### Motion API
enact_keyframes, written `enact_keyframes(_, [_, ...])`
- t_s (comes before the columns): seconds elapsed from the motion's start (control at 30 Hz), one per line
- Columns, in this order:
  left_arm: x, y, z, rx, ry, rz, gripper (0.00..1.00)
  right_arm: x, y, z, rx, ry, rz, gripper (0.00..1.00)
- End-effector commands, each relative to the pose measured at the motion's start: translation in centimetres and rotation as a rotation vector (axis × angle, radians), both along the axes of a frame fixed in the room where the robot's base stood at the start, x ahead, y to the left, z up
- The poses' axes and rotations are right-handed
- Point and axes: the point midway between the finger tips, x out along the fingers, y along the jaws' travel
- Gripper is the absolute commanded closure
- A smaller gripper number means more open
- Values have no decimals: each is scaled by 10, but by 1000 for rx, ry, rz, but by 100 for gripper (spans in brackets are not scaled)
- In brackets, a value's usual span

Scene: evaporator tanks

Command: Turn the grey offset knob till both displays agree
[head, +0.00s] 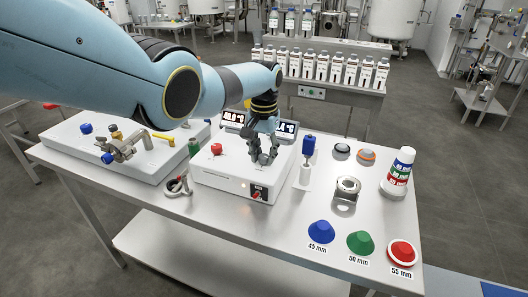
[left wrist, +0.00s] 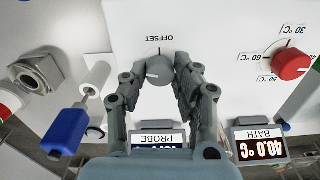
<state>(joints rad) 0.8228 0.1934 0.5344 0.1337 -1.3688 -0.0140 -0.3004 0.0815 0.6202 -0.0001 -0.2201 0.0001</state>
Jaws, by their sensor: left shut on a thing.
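In the head view my left gripper (head: 263,158) is over the white box (head: 222,178) and hides the knob. The bath display (left wrist: 262,147) reads about 40.0 °C. The probe display (left wrist: 158,142) is partly covered by my gripper; its full reading is hidden. In the head view it ends in .4 °C (head: 287,127). My right gripper is not in view.
A red knob (left wrist: 292,66) with temperature marks is beside the offset knob. A blue-handled probe (head: 308,146) stands right of the box. Valve fittings (head: 122,146) lie left.

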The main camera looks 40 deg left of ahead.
Motion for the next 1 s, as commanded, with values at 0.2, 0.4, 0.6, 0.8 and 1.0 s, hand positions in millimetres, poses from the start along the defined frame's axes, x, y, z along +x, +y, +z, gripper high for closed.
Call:
enact_keyframes(0.2, [1,1,1,1,-3,51,100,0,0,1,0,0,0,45])
enact_keyframes(0.4, [1,1,1,1,-3,63,100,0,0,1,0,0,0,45])
enact_keyframes(0.6, [1,1,1,1,-3,63,100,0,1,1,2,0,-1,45])
enact_keyframes(0.8, [1,1,1,1,-3,62,56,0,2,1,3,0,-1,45])
enact_keyframes(1.0, [0,0,0,0,-1,62,48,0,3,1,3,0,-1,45])
